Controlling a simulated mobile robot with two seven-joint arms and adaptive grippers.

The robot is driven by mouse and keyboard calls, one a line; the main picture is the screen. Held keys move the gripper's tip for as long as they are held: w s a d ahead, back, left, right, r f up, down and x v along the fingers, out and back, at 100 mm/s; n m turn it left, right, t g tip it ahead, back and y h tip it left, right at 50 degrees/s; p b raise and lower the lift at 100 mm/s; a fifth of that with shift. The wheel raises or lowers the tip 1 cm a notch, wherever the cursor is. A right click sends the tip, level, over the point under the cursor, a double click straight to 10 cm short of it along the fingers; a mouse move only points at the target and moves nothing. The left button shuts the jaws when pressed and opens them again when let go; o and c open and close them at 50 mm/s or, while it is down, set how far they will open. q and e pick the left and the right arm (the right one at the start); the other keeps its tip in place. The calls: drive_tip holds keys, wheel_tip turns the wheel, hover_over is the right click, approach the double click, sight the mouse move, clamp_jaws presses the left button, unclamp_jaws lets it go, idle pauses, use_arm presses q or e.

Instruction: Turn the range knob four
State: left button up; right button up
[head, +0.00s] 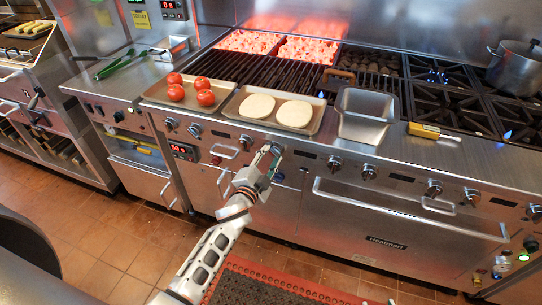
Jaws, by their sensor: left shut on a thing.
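A row of round metal control knobs runs along the front panel of the range, among them one knob (335,163) right of my gripper and another (245,142) left of it. My left gripper (271,153) reaches up from below to the panel and is shut on a knob (277,149) between these two. Its fingers hide most of that knob, so its turn angle cannot be told. I cannot read any knob numbers. My right gripper is not in view.
On the ledge above stand a tray of tomatoes (205,98), a tray with two pale rounds (257,107), an empty steel pan (363,128) and a yellow-handled tool (424,130). An oven handle (410,211) sticks out at right. A pot (514,68) stands on the burners.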

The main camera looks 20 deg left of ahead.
use_arm(q)
drive_tip(key=shift+a+r, duration=0.1)
idle(0.3)
drive_tip(key=o, duration=1.1)
drive_tip(key=s+a, duration=0.1)
drive_tip(key=s, duration=1.1)
drive_tip(key=shift+r, duration=0.25)
drive_tip(key=s+d+f+n+g+h, duration=0.1)
drive_tip(key=s+f+n+g, duration=0.5)
drive_tip(key=s+f, duration=1)
drive_tip(key=s+n, duration=0.1)
drive_tip(key=s, duration=0.3)
drive_tip(key=shift+n+g, duration=0.3)
